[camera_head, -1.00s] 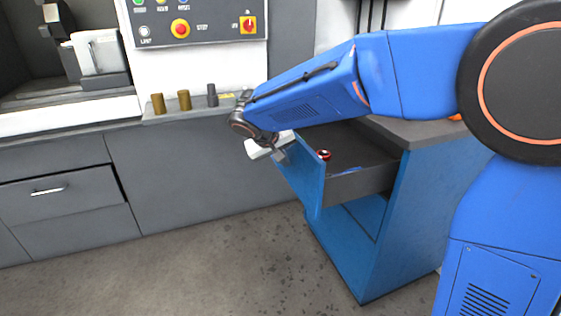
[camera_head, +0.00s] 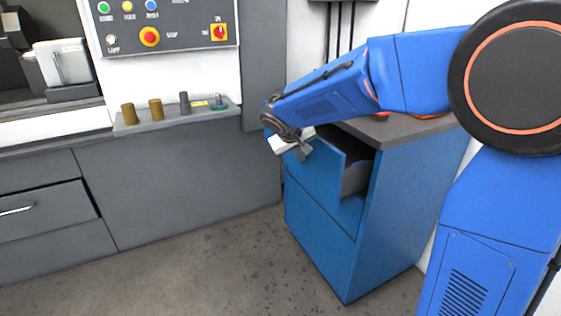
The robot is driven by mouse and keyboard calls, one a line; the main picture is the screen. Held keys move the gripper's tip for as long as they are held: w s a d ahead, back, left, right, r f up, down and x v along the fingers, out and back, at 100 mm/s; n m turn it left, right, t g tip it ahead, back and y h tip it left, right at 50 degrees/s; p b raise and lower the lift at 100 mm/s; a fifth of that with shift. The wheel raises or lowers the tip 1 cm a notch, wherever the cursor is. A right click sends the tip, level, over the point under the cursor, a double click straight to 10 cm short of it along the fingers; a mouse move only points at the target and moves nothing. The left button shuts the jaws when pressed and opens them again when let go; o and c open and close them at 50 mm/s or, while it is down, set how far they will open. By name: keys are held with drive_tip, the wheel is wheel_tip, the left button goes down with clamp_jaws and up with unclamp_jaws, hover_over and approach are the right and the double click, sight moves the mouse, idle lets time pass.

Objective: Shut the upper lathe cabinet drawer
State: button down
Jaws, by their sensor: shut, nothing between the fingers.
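The blue cabinet (camera_head: 405,205) with a grey top stands right of the lathe. Its upper drawer (camera_head: 326,172) is partly open, with the blue front standing out from the cabinet and a short stretch of grey side wall (camera_head: 356,178) showing. My gripper (camera_head: 304,150) is shut and empty at the upper part of the drawer front, on its outer side. I cannot tell whether the fingers touch the front.
The grey lathe base (camera_head: 190,190) has a handled drawer (camera_head: 45,210) that stands slightly out at the left. A ledge (camera_head: 180,116) holds several small cylindrical parts below the control panel (camera_head: 165,22). The floor (camera_head: 215,262) before the cabinet is clear.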

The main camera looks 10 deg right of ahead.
drive_tip(key=w+d, duration=0.1)
drive_tip(key=d, duration=0.4)
drive_tip(key=w+d, duration=0.1)
drive_tip(key=d, duration=0.2)
drive_tip(key=shift+w+d, duration=0.1)
drive_tip(key=shift+w, duration=0.25)
